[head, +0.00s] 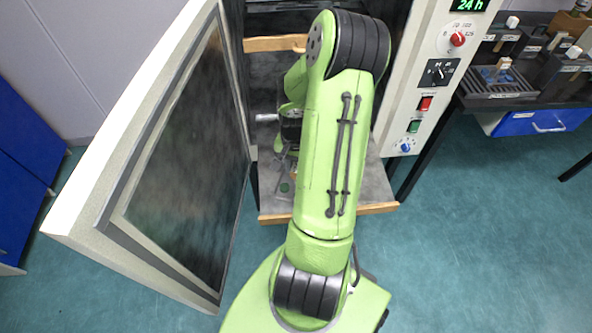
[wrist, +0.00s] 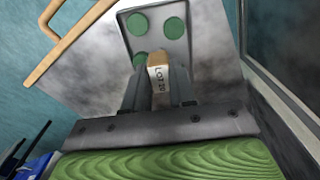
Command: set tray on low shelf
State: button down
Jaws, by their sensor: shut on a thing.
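The tray (wrist: 177,47) is a grey metal plate with green round discs on it and a wooden grip block marked "LOT 20" (wrist: 157,72). My gripper (wrist: 157,85) is shut on this block, one finger on each side. The low shelf (head: 371,185) is a grey plate with a wooden front edge, inside the open cabinet. In the wrist view the tray is over the low shelf (wrist: 95,72); I cannot tell whether it touches. In the head view my arm hides most of the tray, and only a bit of it (head: 286,187) shows left of the arm.
The cabinet door (head: 185,165) stands open at the left. A higher wooden edge (head: 272,43) crosses the cabinet above the low shelf. The control panel (head: 432,85) flanks the opening at the right. A dark bench (head: 540,93) with small blocks stands farther right.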

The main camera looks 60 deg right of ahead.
notch_tip(320, 180, down, 2)
jog(key=shift+f+b, duration=0.15)
jog(key=shift+b, duration=0.15)
jog(key=c, duration=0.9)
grip_release()
